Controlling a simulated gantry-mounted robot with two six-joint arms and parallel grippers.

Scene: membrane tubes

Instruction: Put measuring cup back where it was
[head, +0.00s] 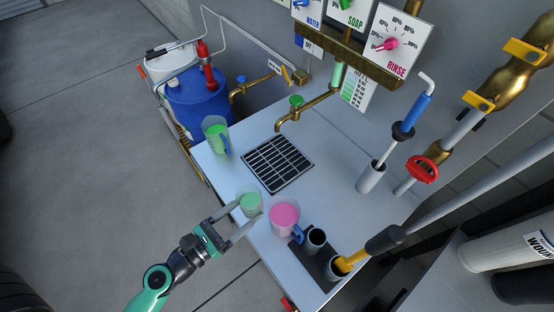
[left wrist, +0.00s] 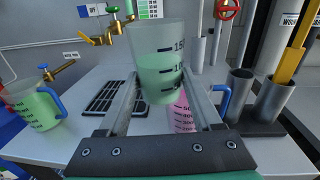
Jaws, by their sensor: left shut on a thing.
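A clear measuring cup (head: 250,199) with pale green liquid and black graduation marks is between the two fingers of my left gripper (head: 251,208). In the left wrist view the cup (left wrist: 160,65) stands roughly upright, and the fingers (left wrist: 160,95) close on its sides. Whether its base touches the counter cannot be told. A jug with pink liquid (head: 284,217) and a blue handle stands just to its right. A jug with green liquid (head: 215,136) and a blue handle stands at the counter's far left edge. My right gripper is not in view.
A black drain grate (head: 279,163) lies in the white counter (head: 330,165), below brass taps (head: 292,115). Grey tubes (head: 316,240) stand in a dark tray at the near right, one holding a yellow-ended tool (head: 350,263). A blue barrel (head: 200,98) stands behind left.

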